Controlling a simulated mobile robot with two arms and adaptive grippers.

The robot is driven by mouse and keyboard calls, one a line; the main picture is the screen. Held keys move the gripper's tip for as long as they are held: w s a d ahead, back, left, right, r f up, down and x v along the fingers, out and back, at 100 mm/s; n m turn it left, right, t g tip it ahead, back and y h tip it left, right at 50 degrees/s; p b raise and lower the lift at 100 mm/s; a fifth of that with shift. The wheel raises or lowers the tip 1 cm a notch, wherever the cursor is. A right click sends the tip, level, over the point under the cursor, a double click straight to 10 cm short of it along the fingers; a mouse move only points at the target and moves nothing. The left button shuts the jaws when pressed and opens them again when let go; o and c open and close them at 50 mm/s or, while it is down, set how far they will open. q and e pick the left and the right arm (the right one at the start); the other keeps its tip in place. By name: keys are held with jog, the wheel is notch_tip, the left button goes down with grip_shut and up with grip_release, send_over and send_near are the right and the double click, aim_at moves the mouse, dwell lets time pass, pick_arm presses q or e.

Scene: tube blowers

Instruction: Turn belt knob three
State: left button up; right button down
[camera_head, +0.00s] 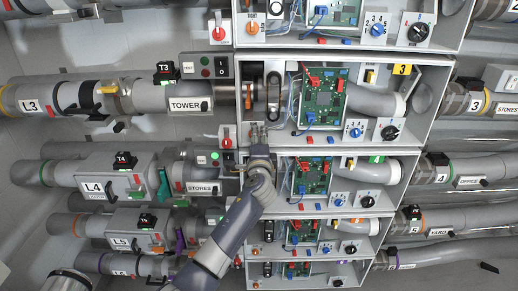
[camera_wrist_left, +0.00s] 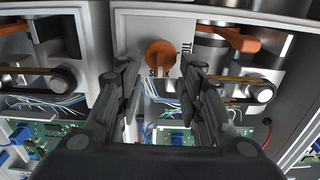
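The box labelled 3 (camera_head: 437,78) is in the middle of the head view. An orange knob (camera_wrist_left: 160,56) shows in the left wrist view on a light panel with partly hidden lettering. It appears to be the belt knob at the lower left corner of box 3, where my gripper covers it in the head view. My left gripper (camera_head: 258,130) is at that corner. In the left wrist view my left gripper (camera_wrist_left: 161,64) is open, with one finger on each side of the knob and small gaps between. My right gripper is not in view.
A belt (camera_head: 273,95) on pulleys and a green circuit board (camera_head: 324,96) sit inside box 3. A blue knob (camera_head: 355,132) and a black knob (camera_head: 390,132) are on its lower right. Similar boxes stand above and below, close together.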

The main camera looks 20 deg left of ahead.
pick_arm(q)
jog(key=v, duration=1.1)
jog(key=shift+s, duration=0.2)
